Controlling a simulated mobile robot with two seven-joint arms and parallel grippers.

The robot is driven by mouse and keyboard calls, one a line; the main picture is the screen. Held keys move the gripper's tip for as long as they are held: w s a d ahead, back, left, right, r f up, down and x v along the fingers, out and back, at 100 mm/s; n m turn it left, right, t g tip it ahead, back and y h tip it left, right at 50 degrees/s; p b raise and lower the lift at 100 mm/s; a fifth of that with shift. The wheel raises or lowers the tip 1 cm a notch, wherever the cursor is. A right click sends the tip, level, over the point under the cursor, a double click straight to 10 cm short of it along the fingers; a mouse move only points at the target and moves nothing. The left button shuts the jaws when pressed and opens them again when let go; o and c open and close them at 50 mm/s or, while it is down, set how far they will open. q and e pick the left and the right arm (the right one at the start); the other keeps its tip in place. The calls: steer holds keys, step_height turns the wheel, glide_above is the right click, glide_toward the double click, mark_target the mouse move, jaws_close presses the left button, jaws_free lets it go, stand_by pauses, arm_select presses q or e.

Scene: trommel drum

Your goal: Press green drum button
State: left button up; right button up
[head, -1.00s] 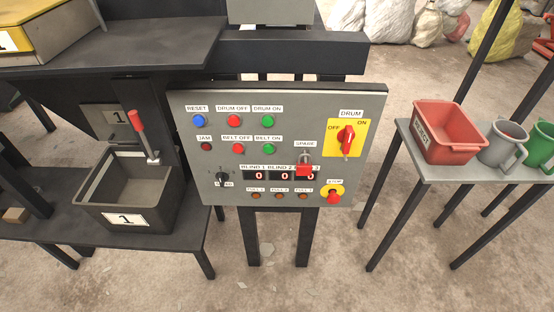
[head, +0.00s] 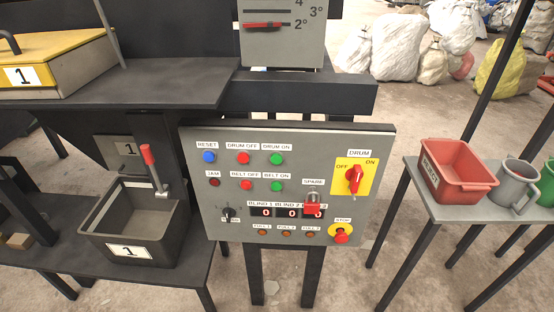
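The green drum button (head: 277,159) sits under the "DRUM ON" label in the top row of the grey control panel (head: 200,222). To its left are the red "DRUM OFF" button (head: 243,158) and the blue "RESET" button (head: 209,156). A second green button (head: 276,186), labelled "BELT ON", is directly below it. Nothing covers the drum button. Neither of my grippers is in view.
The panel also has a red rotary drum switch (head: 354,180) on a yellow plate and a red stop knob (head: 341,236). A dark bin (head: 130,252) with a red-handled lever (head: 154,168) stands left. A red tub (head: 458,170) and mugs stand on the right table.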

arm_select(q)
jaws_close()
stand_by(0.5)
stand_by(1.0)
